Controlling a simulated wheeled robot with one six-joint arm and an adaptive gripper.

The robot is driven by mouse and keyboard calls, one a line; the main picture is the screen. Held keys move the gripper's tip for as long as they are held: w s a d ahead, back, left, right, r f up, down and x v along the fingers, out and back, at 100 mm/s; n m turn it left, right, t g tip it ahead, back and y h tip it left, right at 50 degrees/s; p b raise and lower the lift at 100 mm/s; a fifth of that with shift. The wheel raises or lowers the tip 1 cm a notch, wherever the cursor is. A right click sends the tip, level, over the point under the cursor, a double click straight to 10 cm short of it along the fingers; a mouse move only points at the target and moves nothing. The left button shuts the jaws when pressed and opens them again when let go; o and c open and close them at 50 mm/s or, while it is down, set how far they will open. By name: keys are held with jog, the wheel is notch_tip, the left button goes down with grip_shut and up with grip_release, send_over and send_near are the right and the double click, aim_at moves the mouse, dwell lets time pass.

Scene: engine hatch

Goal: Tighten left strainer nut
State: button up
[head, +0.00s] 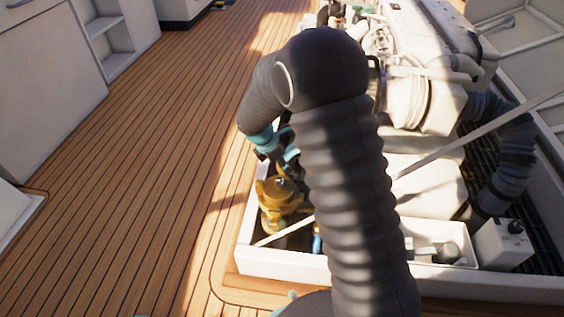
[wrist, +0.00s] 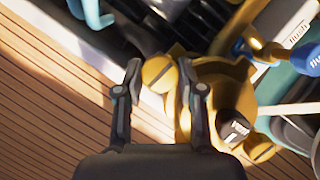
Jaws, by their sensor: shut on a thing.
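The brass strainer (head: 279,196) stands in the front left corner of the engine hatch, beside the hatch wall. In the wrist view its gold top (wrist: 222,80) fills the middle right. A rounded brass nut (wrist: 157,74) at its left side sits between my fingertips. My gripper (wrist: 160,80) is shut on this nut, one dark finger on each side. In the head view my gripper (head: 285,163) is just above the strainer, partly hidden behind my arm. The nut itself cannot be made out there.
A black labelled knob (wrist: 236,128) is right of my fingers. The white hatch rim (head: 247,232) borders the strainer. The engine (head: 425,105) stands behind. The wooden deck (head: 130,180) at left is clear.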

jog(key=m+p, duration=0.1)
jog(key=m, duration=0.1)
jog(key=m+g+p, duration=0.1)
jog(key=m, duration=0.1)
jog(key=shift+w+r+g+h+p, duration=0.1)
jog(key=shift+g+h+p, duration=0.2)
jog(key=m+g+p, duration=0.1)
jog(key=m, duration=0.1)
jog(key=m+p, duration=0.1)
jog(key=m, duration=0.1)
jog(key=shift+w+m+g, duration=0.1)
jog(key=shift+m+g, duration=0.3)
jog(key=m, duration=0.2)
jog(key=m+g+y+p, duration=0.1)
jog(key=m, duration=0.1)
jog(key=shift+w+g, duration=0.1)
jog(key=shift+g, duration=0.2)
jog(key=shift+m+g+y+p, duration=0.45)
jog(key=shift+m+g+y, duration=0.05)
jog(key=shift+m, duration=1.4)
jog(key=o, duration=1.1)
jog(key=v, duration=1.1)
jog(key=shift+w+r, duration=0.15)
jog(key=shift+r, duration=0.2)
